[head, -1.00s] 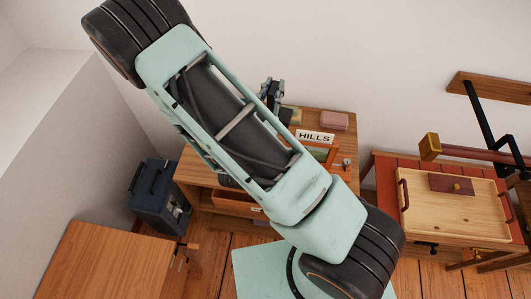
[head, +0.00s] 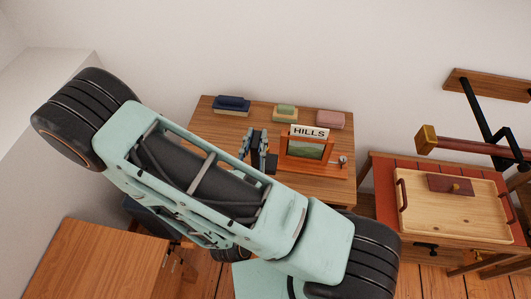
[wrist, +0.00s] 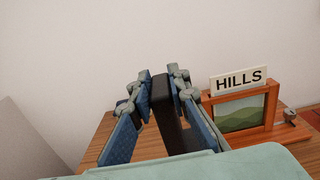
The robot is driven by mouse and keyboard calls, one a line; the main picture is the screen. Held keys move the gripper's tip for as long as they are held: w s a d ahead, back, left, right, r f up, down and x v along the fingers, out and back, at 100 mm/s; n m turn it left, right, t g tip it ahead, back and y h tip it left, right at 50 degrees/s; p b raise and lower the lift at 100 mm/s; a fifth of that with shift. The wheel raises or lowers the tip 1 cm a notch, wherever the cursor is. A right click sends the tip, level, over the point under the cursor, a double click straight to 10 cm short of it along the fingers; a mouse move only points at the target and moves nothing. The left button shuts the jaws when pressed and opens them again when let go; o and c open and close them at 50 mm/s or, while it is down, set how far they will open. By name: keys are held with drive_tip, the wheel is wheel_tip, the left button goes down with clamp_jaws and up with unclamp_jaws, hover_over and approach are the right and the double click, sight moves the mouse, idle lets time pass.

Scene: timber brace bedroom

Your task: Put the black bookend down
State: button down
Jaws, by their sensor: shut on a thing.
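My gripper (head: 257,143) is shut on the black bookend (wrist: 170,118). In the wrist view the bookend stands upright as a dark slab between the blue-padded fingers of the gripper (wrist: 162,96). In the head view a dark part of the bookend (head: 271,163) shows just right of the fingers, left of the framed picture. The bookend is over the wooden desk top (head: 215,131). Its lower end is hidden in the wrist view, and I cannot tell whether it touches the desk.
A wooden frame (head: 306,147) with a HILLS sign (head: 310,131) stands close right of my gripper. Behind are dark blue (head: 232,103), green (head: 285,111) and pink (head: 330,119) items. A tray (head: 455,212) lies on the red-topped table at right. The desk's left part is clear.

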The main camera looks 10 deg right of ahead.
drive_tip(key=shift+w+a+f+b, duration=0.3)
drive_tip(key=shift+w+f+b, duration=0.15)
drive_tip(key=shift+b, duration=0.45)
drive_tip(key=w+a+b, duration=0.1)
drive_tip(key=b, duration=0.2)
drive_tip(key=w+a+f+b, duration=0.1)
drive_tip(key=w+b, duration=0.1)
drive_tip(key=b, duration=0.2)
drive_tip(key=w+a+f+b, duration=0.1)
drive_tip(key=b, duration=0.2)
drive_tip(key=shift+w, duration=0.2)
drive_tip(key=shift+w+b, duration=0.15)
drive_tip(key=shift+b, duration=0.85)
drive_tip(key=w+a+f+b, duration=0.2)
drive_tip(key=w+a+f, duration=0.2)
drive_tip(key=f, duration=0.6)
drive_tip(key=shift+w, duration=1.05)
